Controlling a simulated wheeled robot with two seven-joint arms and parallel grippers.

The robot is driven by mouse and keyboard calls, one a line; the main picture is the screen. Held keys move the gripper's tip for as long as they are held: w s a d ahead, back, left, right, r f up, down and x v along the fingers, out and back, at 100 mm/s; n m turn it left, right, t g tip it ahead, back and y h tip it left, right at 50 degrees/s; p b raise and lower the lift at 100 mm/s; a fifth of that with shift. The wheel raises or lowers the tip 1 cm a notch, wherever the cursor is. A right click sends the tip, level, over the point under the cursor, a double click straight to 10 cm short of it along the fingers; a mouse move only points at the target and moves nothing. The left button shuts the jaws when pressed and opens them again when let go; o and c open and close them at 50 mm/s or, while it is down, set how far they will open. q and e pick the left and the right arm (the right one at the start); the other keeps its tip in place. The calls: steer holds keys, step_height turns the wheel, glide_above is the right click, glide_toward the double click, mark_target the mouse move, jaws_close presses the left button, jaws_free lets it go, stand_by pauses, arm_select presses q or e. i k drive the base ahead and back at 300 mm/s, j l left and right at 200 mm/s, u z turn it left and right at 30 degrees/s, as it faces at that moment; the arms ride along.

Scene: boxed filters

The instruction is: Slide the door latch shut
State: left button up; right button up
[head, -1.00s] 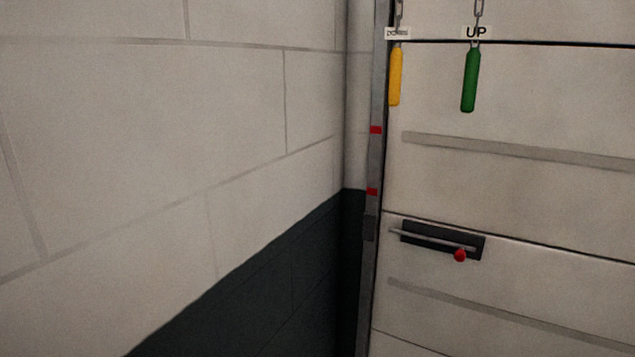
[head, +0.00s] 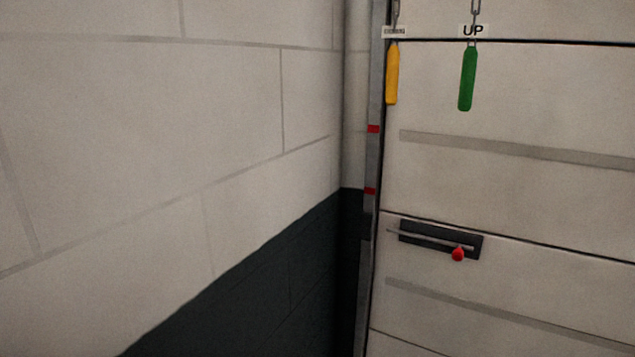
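The door latch (head: 426,240) is on the pale panelled door at the right of the head view. It is a thin metal rod on a dark rectangular plate (head: 468,243). A red knob (head: 458,254) sits near the rod's right end. The rod's left tip sticks out a little past the plate, towards the grey door frame; I cannot tell whether it enters the frame. Neither of my grippers is in view.
A yellow handle (head: 392,75) and a green handle (head: 467,79) hang on chains above the latch; the green one's label reads "UP". The grey frame post (head: 368,215) has red marks. A block wall (head: 150,130) with a dark lower band fills the left.

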mark_target(458, 254)
steer(key=j+z, duration=0.15)
steer(key=z, duration=0.35)
steer(key=j+z, duration=0.15)
steer(key=z, duration=0.35)
steer(key=k+j+z, duration=0.1)
steer(key=z, duration=0.4)
steer(key=k+j+z, duration=0.1)
steer(key=z, duration=0.35)
